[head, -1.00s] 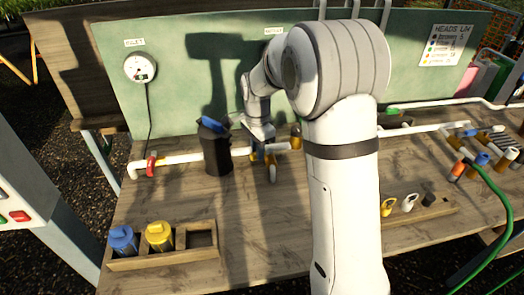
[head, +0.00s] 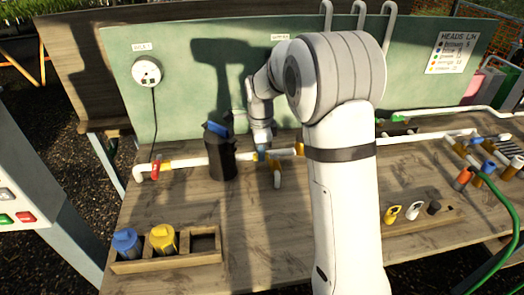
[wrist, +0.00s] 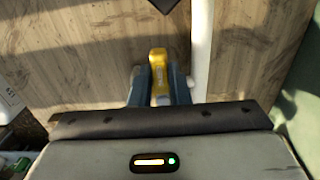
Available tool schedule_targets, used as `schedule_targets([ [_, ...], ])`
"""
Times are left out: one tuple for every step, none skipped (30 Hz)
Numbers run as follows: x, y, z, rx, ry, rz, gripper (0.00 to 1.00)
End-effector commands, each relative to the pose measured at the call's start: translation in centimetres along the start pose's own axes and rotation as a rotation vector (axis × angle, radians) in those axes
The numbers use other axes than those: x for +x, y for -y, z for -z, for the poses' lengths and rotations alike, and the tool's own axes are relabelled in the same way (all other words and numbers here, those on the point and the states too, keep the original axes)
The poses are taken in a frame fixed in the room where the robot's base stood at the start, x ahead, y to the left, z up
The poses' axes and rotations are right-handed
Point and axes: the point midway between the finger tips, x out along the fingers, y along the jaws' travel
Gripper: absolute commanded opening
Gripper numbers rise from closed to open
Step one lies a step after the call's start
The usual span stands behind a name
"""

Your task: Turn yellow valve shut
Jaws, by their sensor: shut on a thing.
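The yellow valve handle (wrist: 158,78) stands between the two blue-grey fingers of my gripper (wrist: 159,88) in the wrist view, and the fingers are shut on it. It lies roughly in line with the white pipe (wrist: 202,45) beside it, apart from it in the picture. In the head view my gripper (head: 262,154) is low over the white pipe (head: 190,160), behind my arm's large links. The fingers hide most of the valve there, so its exact angle on the pipe cannot be told.
A black container (head: 220,155) with a blue top stands just left of my gripper. A wooden holder (head: 170,262) with blue and yellow bottles is at the front left.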

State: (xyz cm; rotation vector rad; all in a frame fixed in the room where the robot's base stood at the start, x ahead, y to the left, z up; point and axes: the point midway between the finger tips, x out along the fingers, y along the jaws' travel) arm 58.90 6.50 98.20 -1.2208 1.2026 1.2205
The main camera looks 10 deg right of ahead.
Motion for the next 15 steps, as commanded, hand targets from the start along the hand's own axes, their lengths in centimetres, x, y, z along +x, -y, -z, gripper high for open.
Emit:
schedule_targets([
  [-0.15, 0.14, 0.08, 0.003, 0.000, 0.005, 0.00],
  [-0.15, 0.14, 0.09, 0.003, 0.000, 0.005, 0.00],
  [-0.15, 0.14, 0.10, 0.003, 0.000, 0.005, 0.00],
  [-0.15, 0.14, 0.10, 0.003, 0.000, 0.005, 0.00],
  [-0.15, 0.14, 0.11, 0.003, 0.000, 0.005, 0.00],
  [-0.15, 0.14, 0.11, 0.003, 0.000, 0.005, 0.17],
  [-0.15, 0.14, 0.12, 0.003, 0.000, 0.005, 0.19],
  [-0.14, 0.13, 0.12, 0.003, 0.000, 0.005, 0.22],
  [-0.13, 0.12, 0.12, 0.002, 0.000, 0.004, 0.25],
  [-0.12, 0.11, 0.12, 0.002, 0.000, 0.004, 0.27],
  [-0.11, 0.10, 0.12, 0.002, 0.000, 0.004, 0.30],
  [-0.10, 0.09, 0.12, 0.002, 0.000, 0.003, 0.33],
  [-0.09, 0.08, 0.12, 0.002, 0.000, 0.003, 0.36],
  [-0.08, 0.08, 0.12, 0.002, 0.000, 0.003, 0.38],
  [-0.07, 0.07, 0.12, 0.002, 0.000, 0.002, 0.38],
])
